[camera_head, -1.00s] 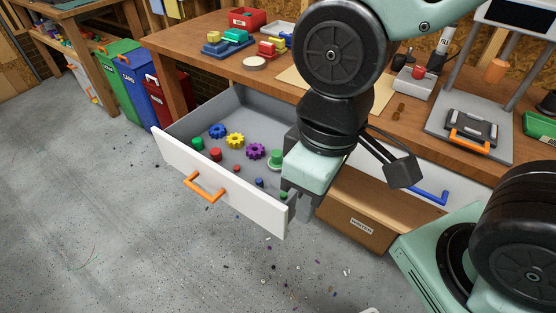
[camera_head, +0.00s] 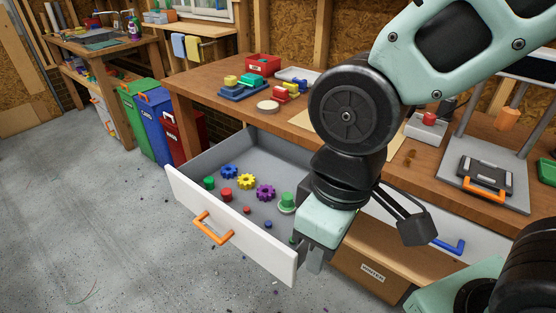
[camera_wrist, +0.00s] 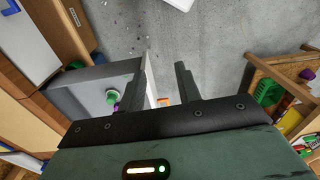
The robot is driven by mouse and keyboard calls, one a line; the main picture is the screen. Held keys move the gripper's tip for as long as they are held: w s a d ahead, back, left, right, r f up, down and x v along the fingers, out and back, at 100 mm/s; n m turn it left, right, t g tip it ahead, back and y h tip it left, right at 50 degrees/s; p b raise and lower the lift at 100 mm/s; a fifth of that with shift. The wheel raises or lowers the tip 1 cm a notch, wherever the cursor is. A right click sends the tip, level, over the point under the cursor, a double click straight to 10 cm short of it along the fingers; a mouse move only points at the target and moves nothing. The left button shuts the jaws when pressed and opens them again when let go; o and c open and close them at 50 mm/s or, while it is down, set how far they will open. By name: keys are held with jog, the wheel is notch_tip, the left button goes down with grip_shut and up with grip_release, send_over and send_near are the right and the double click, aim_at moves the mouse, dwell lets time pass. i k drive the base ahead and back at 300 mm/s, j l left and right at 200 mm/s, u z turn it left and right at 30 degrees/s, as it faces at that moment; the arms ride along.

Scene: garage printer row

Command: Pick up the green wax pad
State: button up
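I cannot tell for sure which thing is the green wax pad. Inside the open grey drawer (camera_head: 205,160) lie a green knob-like piece on a pale round base (camera_head: 287,203), which also shows in the wrist view (camera_wrist: 112,97), and a short green cylinder (camera_head: 209,183). A small green piece at the drawer's right front is mostly hidden by my gripper. My gripper (camera_head: 306,258) points down at the drawer's right front corner. In the wrist view my gripper (camera_wrist: 160,70) is open, with nothing between its fingers.
The drawer also holds blue (camera_head: 229,172), yellow (camera_head: 246,181) and purple (camera_head: 265,192) gears and small red and blue pieces. Its white front has an orange handle (camera_head: 212,228). The wooden bench (camera_head: 215,88) stands behind.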

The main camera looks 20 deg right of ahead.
aim_at(286, 206)
jog(key=i+j+z, duration=0.25)
jog(key=j+z, duration=0.2)
jog(key=j, duration=0.3)
jog(key=i+j+z, duration=0.25)
jog(key=j, duration=0.15)
jog(key=k, duration=0.1)
